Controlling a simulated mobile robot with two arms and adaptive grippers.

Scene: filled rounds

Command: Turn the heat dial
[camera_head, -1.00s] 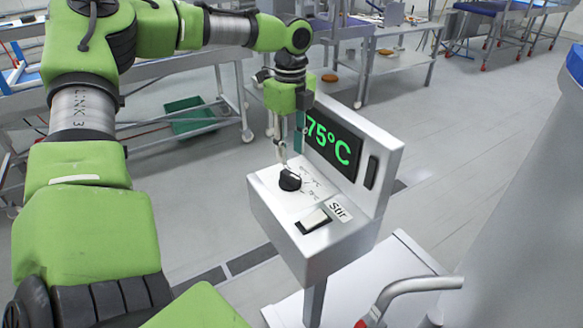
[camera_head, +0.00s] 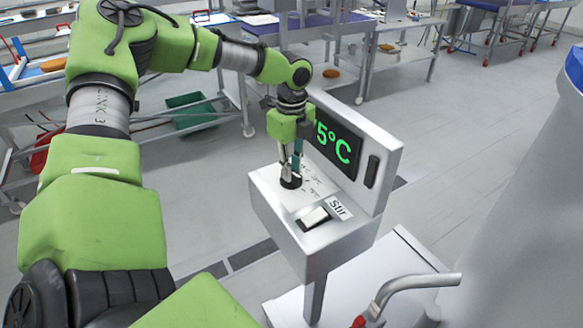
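The heat dial (camera_head: 291,184) is a small black knob on the sloped white top of the control box (camera_head: 322,243). My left gripper (camera_head: 291,172) points down with its fingertips at the dial and hides most of it. The fingers look close around the knob, but I cannot tell whether they press on it. The green display (camera_head: 345,152) behind shows "5°C", with its left part hidden by my gripper. My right gripper is not in view.
A rocker switch (camera_head: 313,219) with a "Stir" label (camera_head: 341,209) sits in front of the dial. A black handle (camera_head: 371,171) is beside the display. A bent metal pipe (camera_head: 420,282) stands at the lower right. Metal tables (camera_head: 392,52) stand behind.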

